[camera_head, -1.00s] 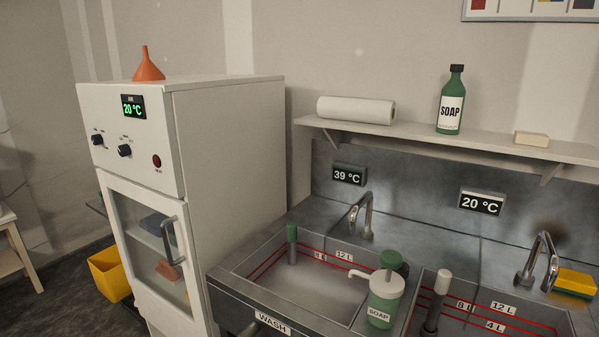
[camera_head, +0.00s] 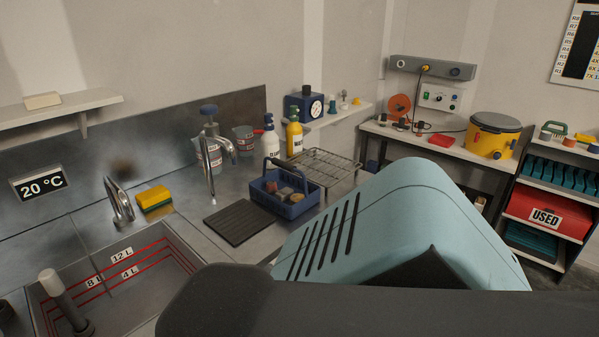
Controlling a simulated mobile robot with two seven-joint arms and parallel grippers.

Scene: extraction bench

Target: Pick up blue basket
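The blue basket (camera_head: 288,207) stands on the steel counter, right of the sink, in the middle of the head view. It is a small open carrier with a raised handle, and several small items lie in it, one of them reddish. Its near side and handle are in clear view. Neither my left nor my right gripper shows, so I cannot see where they are relative to the basket.
A black ribbed mat (camera_head: 244,222) lies left of the basket and a wire rack (camera_head: 322,164) stands behind it to the right. A tap (camera_head: 211,160), a white bottle (camera_head: 270,140) and a yellow bottle (camera_head: 294,135) stand behind. The lower right is blocked at close range.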

